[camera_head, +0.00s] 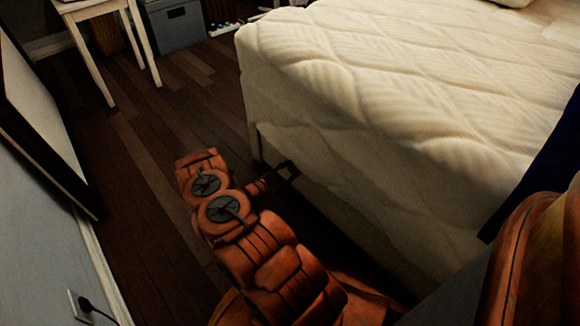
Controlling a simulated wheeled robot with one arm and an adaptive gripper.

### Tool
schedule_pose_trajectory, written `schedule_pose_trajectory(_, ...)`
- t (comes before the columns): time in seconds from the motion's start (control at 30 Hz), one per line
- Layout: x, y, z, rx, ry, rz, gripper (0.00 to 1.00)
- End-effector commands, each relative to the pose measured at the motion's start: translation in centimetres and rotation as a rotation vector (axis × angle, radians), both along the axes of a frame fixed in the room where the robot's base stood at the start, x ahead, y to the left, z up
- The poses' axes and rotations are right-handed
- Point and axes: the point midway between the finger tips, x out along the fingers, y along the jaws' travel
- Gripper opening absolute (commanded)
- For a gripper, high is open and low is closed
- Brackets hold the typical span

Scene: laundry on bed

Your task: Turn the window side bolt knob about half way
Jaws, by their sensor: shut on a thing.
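My gripper (287,171) is small and dark at the end of my orange arm. It is against the lower side of the bed (335,165), near the bed's left corner. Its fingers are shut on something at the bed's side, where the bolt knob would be. The knob itself is hidden by the gripper and the shadow, so I cannot tell how far it is turned.
A cream quilted mattress (400,70) fills the right. Dark wooden floor (150,190) is open to the left of my arm. A framed panel (40,130) leans by the left wall, above a socket with a plug (85,305). A white table (140,45) and a grey box (175,25) stand at the back.

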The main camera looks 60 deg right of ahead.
Motion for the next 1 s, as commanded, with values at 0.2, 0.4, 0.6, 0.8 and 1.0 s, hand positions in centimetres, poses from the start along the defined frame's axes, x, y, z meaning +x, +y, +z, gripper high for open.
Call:
schedule_pose_trajectory(0.2, -0.28, 0.05, 0.04, -0.046, -0.170, -0.007, 0.10)
schedule_pose_trajectory(0.4, -0.30, -0.01, -0.05, -0.099, -0.354, -0.008, 0.10)
schedule_pose_trajectory(0.6, -0.30, -0.03, -0.12, -0.151, -0.536, -0.007, 0.10)
schedule_pose_trajectory(0.8, -0.25, 0.01, -0.21, -0.200, -0.720, -0.007, 0.10)
schedule_pose_trajectory(1.0, -0.20, 0.00, -0.26, -0.249, -0.904, -0.007, 0.10)
